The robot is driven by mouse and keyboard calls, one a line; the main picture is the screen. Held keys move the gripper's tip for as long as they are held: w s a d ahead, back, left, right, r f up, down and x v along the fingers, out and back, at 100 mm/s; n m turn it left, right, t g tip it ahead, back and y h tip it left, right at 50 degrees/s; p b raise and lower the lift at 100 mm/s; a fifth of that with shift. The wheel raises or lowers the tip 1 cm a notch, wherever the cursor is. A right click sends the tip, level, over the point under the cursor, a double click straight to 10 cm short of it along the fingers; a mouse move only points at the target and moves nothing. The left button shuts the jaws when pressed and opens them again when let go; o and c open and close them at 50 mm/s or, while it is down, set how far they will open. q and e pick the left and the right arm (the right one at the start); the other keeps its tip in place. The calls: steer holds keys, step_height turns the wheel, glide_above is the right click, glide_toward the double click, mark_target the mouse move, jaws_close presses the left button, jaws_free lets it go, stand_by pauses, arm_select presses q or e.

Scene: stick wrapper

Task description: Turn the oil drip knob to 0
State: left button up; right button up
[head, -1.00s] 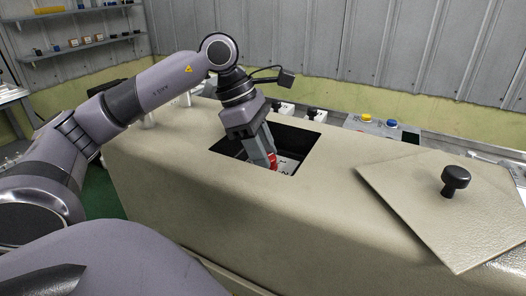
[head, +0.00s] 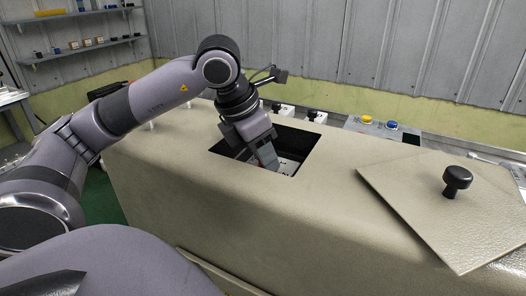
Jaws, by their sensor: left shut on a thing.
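My left gripper (head: 265,159) reaches down into the square opening in the top of the beige machine housing (head: 200,187). Its fingers are shut on the oil drip knob (head: 273,164), of which only a small red part shows beside them. A pale dial plate with dark markings (head: 288,166) lies in the opening, just right of the fingers. The gripper hides most of the knob, so its setting cannot be read. My right gripper is not in view.
A loose cover plate (head: 400,185) with a black knob (head: 457,181) lies on the housing at right. Behind the opening are black switches on white boxes (head: 317,115) and a panel with yellow (head: 367,120) and blue buttons (head: 392,125). Shelves hang at the back left.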

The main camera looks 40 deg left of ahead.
arm_select(q)
steer(key=shift+n, duration=0.4)
steer(key=o, duration=1)
steer(key=shift+o, duration=0.2)
steer(key=v, duration=0.7)
steer(key=shift+p, duration=0.4)
steer(key=shift+d+r, duration=0.1)
steer(key=shift+d, duration=0.05)
